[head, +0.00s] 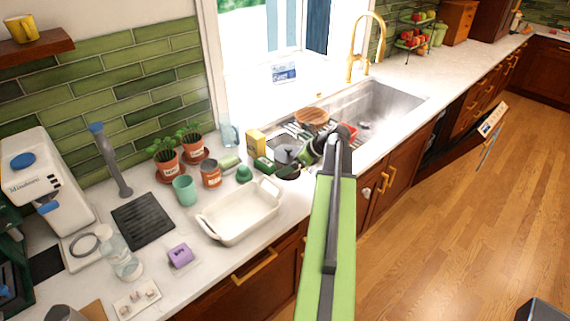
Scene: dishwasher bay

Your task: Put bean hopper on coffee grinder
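I cannot pick out the bean hopper for certain. A small dark grey rounded piece (286,155) sits at the left end of the sink, right at my gripper, and may be it. My gripper (272,164) reaches left from the end of my green arm, over the counter by the sink. Its fingers are small and mixed with dark things, so I cannot tell whether they are open or hold anything. The coffee grinder is not clearly identifiable. A white machine (32,180) with a blue round top stands at the far left, and a dark green machine is cut off at the left edge.
A white baking dish (238,216), a teal cup (184,189), a tin (211,175) and a yellow box (256,142) crowd the counter left of my gripper. A glass bottle (120,258) and purple block (180,255) stand nearer. The sink (390,105) lies right; the dishwasher door (465,140) hangs open.

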